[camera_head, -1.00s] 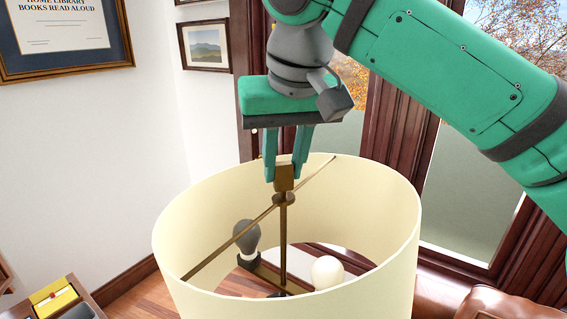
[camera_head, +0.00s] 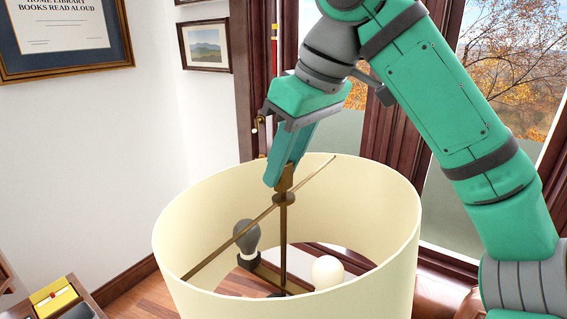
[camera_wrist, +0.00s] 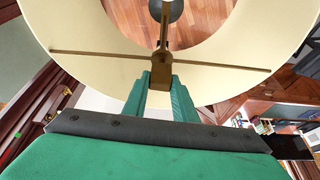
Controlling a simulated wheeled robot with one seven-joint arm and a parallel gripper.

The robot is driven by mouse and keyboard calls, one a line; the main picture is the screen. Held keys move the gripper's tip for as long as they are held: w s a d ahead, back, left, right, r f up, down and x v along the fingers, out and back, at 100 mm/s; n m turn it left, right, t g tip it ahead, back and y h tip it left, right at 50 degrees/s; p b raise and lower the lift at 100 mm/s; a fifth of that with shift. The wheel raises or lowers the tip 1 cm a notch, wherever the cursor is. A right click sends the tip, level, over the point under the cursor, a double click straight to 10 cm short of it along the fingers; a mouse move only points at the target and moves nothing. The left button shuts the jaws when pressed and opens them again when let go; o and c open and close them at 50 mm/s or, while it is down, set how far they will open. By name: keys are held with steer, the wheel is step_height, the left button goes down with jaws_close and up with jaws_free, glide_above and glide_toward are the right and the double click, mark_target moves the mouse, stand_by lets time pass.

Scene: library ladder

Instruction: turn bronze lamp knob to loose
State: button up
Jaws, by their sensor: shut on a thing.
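The bronze lamp knob (camera_head: 285,180) sits on top of the lamp's central rod, above the thin crossbar of the shade. It also shows in the wrist view (camera_wrist: 161,79), between my fingers. My gripper (camera_head: 279,182) comes down from above, tilted, with its green fingers shut on the knob. In the head view the fingers hide much of the knob. The cream lampshade (camera_head: 200,260) surrounds the rod and is open at the top.
Inside the shade are a grey bulb (camera_head: 247,238) and a white bulb (camera_head: 328,271). A framed picture (camera_head: 206,45) hangs on the wall behind. A side table with a yellow item (camera_head: 54,300) stands at lower left.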

steer(key=shift+r+n, duration=0.1)
steer(key=shift+n, duration=0.2)
stand_by(0.4)
steer(key=o, duration=1)
steer(key=shift+o, duration=0.2)
steer(key=v, duration=1)
steer(key=shift+d+r, duration=0.15)
steer(key=shift+r, duration=0.15)
